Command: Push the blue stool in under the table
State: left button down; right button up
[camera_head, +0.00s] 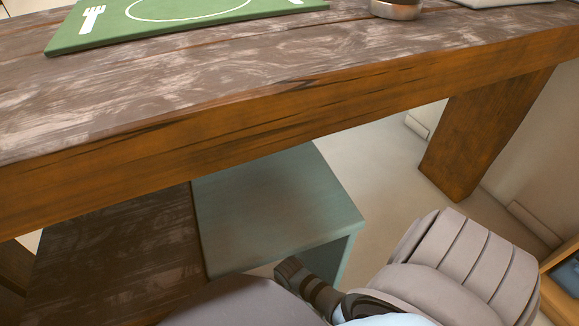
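The blue stool (275,200) is a teal-blue box-like seat below the wooden table (300,105). Its back part is hidden under the table's front beam, and its front part sticks out towards me. Its right side looks open below the top. A dark gripper (289,272), which seems to be my right one, is low in the picture at the stool's front edge. It overlaps the edge in view; I cannot tell whether it touches. Its fingers look close together, but their opening is not clear. My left gripper is not in view.
A dark brown wooden seat (120,250) stands close against the stool's left side. A thick table leg (480,130) is at the right, with bare floor (385,165) between it and the stool. A green placemat (190,14) and a metal bowl (396,9) are on the table.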

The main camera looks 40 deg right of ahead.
jog(key=shift+f, duration=0.25)
grip_shut()
jog(key=shift+d, duration=0.2)
